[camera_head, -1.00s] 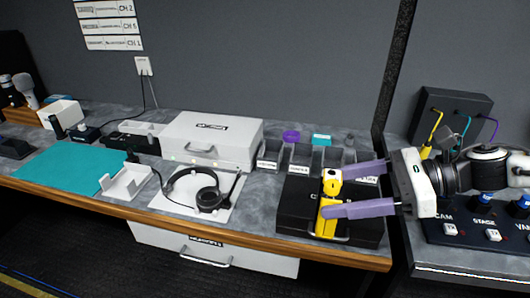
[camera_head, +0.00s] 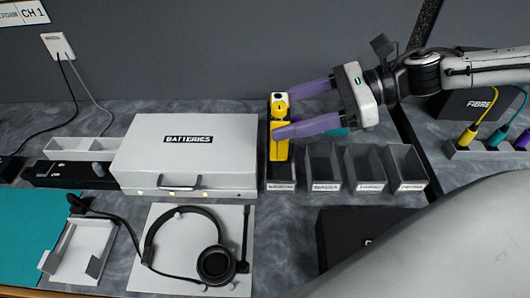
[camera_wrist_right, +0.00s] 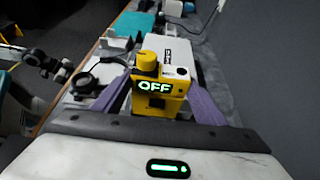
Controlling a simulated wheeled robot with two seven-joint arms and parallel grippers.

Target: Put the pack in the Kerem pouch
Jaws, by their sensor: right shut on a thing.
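The yellow pack (camera_head: 279,150) is upright between the purple fingers of my right gripper (camera_head: 283,112), which is shut on it. In the right wrist view the pack (camera_wrist_right: 160,103) shows a knob and a lit "OFF" display. In the head view the pack's lower end overlaps the leftmost of several open grey pouches (camera_head: 281,174); I cannot tell whether it is above or slightly inside the opening. Three more pouches stand to its right (camera_head: 324,168) (camera_head: 364,167) (camera_head: 403,167). The pouches' front labels are too small to read, so I cannot tell which is Kerem.
A white "BATTERIES" case (camera_head: 178,155) stands close left of the pouches. A headset (camera_head: 215,262) lies in front of it. A black case (camera_head: 345,232) lies in front of the pouches. Cables and a connector box (camera_head: 485,148) are at the right.

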